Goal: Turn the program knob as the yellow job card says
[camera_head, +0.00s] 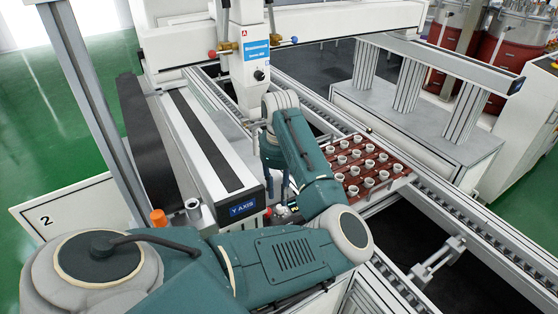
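My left arm comes in from the lower left, bends at the elbow and folds back up. Its wrist hangs down beside the conveyor, and my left gripper (277,184) points downward there, partly hidden behind my forearm. I cannot tell whether its fingers are open or shut. Small red, green and white control parts (280,211) show just below it, mostly covered by my arm. I cannot make out the program knob among them. A small black knob (259,75) is on the white dispensing head, well away from the gripper. I see no yellow job card. My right gripper is not in view.
A red-brown tray (404,172) with several small white cups sits on the conveyor, right of my forearm. A white rail housing (209,165) labelled "Y AXIS" stands left of the gripper. An orange cap (158,217) stands beside my upper arm. Conveyor rails run diagonally.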

